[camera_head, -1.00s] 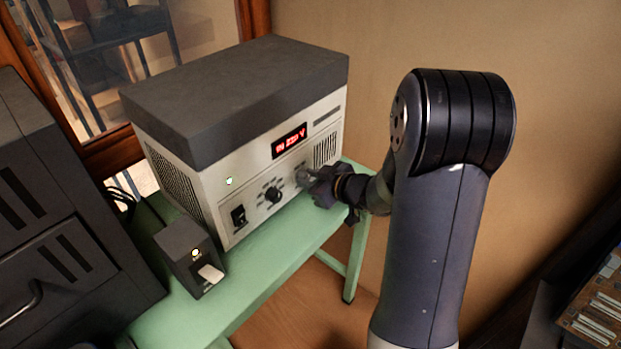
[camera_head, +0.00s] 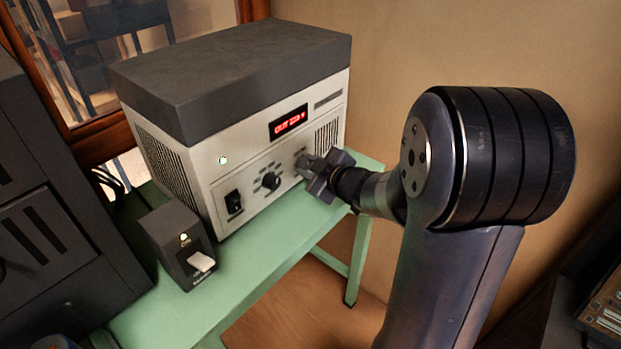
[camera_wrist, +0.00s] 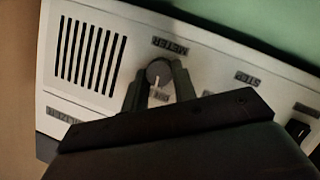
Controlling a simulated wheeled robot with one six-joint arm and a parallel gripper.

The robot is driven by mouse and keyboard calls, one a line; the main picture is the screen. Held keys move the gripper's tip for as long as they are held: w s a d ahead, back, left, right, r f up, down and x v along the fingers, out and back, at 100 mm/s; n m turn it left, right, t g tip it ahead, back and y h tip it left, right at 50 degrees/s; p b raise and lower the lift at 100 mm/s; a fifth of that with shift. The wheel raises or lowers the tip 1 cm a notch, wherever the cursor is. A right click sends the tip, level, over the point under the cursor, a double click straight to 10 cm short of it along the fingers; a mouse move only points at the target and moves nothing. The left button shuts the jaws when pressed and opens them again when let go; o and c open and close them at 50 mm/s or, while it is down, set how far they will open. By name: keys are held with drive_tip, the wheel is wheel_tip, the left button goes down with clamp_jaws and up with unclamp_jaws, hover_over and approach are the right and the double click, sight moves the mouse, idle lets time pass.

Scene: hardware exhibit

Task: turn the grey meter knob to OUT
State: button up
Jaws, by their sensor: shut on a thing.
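The grey meter knob (camera_wrist: 158,73) sits below the METER label (camera_wrist: 170,45) in the wrist view, which shows the panel upside down. My gripper (camera_wrist: 160,84) has a finger on each side of the knob and is shut on it. A light pointer line shows on the knob. In the head view my gripper (camera_head: 311,172) is at the right part of the cream device's front panel (camera_head: 240,196) and hides the knob. The red display (camera_head: 288,122) appears to read OUT with a number and V.
A black step knob (camera_head: 270,181) and a black rocker switch (camera_head: 234,202) are left of my gripper. A small dark box with a white lever (camera_head: 201,261) stands on the green table (camera_head: 255,268). A dark cabinet (camera_head: 40,225) is at the left.

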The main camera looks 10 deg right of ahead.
drive_tip(key=n+b, duration=0.1)
drive_tip(key=b, duration=0.2)
drive_tip(key=shift+f+t+h, duration=0.3)
drive_tip(key=shift+f+t, duration=0.05)
drive_tip(key=shift+t, duration=0.05)
drive_tip(key=shift+a+r+n+b, duration=0.1)
drive_tip(key=shift+r+n+b, duration=0.05)
drive_tip(key=shift+n+b, duration=0.45)
drive_tip(key=o, duration=1)
drive_tip(key=shift+r, duration=0.1)
drive_tip(key=shift+s, duration=0.1)
drive_tip(key=shift+p+v, duration=1.3)
drive_tip(key=shift+v, duration=4.05)
drive_tip(key=shift+a, duration=0.15)
